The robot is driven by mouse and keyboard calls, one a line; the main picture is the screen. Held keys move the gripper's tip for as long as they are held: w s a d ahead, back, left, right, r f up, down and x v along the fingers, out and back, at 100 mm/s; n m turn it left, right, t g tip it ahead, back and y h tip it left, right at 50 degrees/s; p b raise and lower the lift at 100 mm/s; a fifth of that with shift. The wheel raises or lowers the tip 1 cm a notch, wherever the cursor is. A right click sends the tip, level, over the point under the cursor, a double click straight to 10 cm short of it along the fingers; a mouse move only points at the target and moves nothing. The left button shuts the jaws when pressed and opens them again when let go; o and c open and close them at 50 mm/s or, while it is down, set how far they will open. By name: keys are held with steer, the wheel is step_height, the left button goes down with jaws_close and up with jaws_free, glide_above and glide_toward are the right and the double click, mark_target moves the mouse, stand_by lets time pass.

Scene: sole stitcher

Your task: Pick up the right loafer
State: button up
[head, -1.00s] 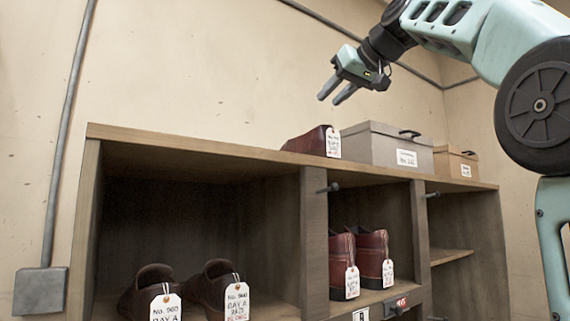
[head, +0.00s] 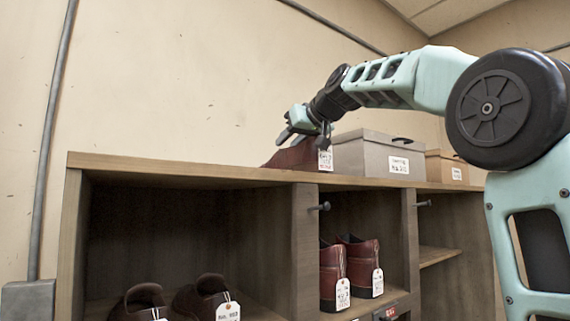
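A single dark red shoe (head: 292,156) sits on top of the shelf unit, with a white tag (head: 326,159) hanging at its right end. My gripper (head: 304,139) is just above this shoe, pointing down, its fingers spread apart. The fingers partly cover the shoe's upper edge, and I cannot tell whether they touch it. Two brown shoes with tags stand in the lower left compartment, a left one (head: 138,302) and a right one (head: 203,296). Two red-brown shoes with tags stand in the middle compartment, a left one (head: 331,268) and a right one (head: 359,262).
A grey lidded box (head: 360,158) stands close to the right of the top shoe, and a tan box (head: 446,168) stands beyond it. The shelf top (head: 150,166) is clear to the left. Dark pegs stick out from the shelf uprights. A wall is behind.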

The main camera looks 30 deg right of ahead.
steer(key=shift+p+x, duration=0.75)
steer(key=shift+x, duration=0.8)
jaws_close()
